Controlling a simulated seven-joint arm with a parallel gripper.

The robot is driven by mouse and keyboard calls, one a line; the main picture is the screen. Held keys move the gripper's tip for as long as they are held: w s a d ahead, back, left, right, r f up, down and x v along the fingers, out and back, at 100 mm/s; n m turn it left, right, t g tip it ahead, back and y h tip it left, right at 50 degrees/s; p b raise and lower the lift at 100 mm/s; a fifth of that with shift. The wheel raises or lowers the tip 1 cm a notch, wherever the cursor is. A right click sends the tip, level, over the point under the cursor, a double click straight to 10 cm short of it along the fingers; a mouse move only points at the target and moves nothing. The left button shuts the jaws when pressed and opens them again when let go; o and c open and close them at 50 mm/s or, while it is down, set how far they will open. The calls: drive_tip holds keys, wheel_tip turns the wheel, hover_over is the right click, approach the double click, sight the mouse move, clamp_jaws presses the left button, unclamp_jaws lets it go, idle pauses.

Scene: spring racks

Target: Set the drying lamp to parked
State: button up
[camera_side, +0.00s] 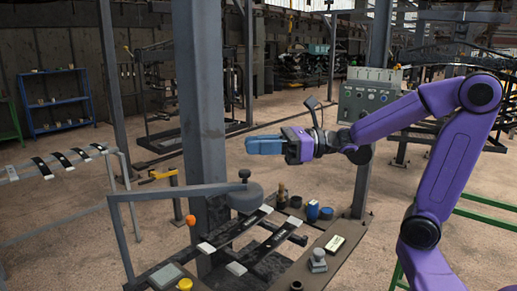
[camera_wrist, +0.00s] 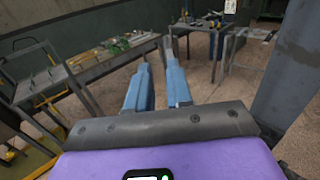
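What looks like the drying lamp is a grey rounded head (camera_side: 247,199) with a dark knob on top, in the side view. It sits at the right end of a grey bar (camera_side: 170,192), low over the rack of dark strips. My gripper (camera_side: 250,145) is above the lamp head, clear of it, with its blue fingers pointing left. In the wrist view my gripper (camera_wrist: 157,58) shows its two blue fingers apart with nothing between them. I cannot make out the lamp in the wrist view.
A grey post (camera_side: 198,100) stands close to my fingertips on the left. A bench (camera_side: 335,250) below holds a blue container (camera_side: 312,211) and several small dark pots. A control box (camera_side: 368,98) stands behind my arm. The wrist view shows cluttered tables (camera_wrist: 105,65).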

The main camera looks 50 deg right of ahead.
drive_tip(key=r+n+g, duration=0.1)
drive_tip(key=n, duration=0.3)
drive_tip(key=w+a+r+n+g+y, duration=0.1)
drive_tip(key=r+n+g, duration=0.1)
drive_tip(key=n, duration=0.2)
drive_tip(key=w+r+n+g+y, duration=0.1)
drive_tip(key=r+n, duration=0.1)
drive_tip(key=n, duration=0.3)
drive_tip(key=shift+w+a+g, duration=0.1)
drive_tip(key=shift+a+g, duration=0.15)
drive_tip(key=shift+g, duration=0.15)
clamp_jaws()
drive_tip(key=w+d+f+n+g+h, duration=0.25)
drive_tip(key=d+n+g+h, duration=0.5)
drive_tip(key=d+n, duration=0.9)
drive_tip(key=n+t+h, duration=0.2)
drive_tip(key=n, duration=0.1)
hover_over(253, 182)
drive_tip(key=shift+m+y, duration=0.25)
drive_tip(key=shift+w+f, duration=0.1)
drive_tip(key=shift+f, duration=3.85)
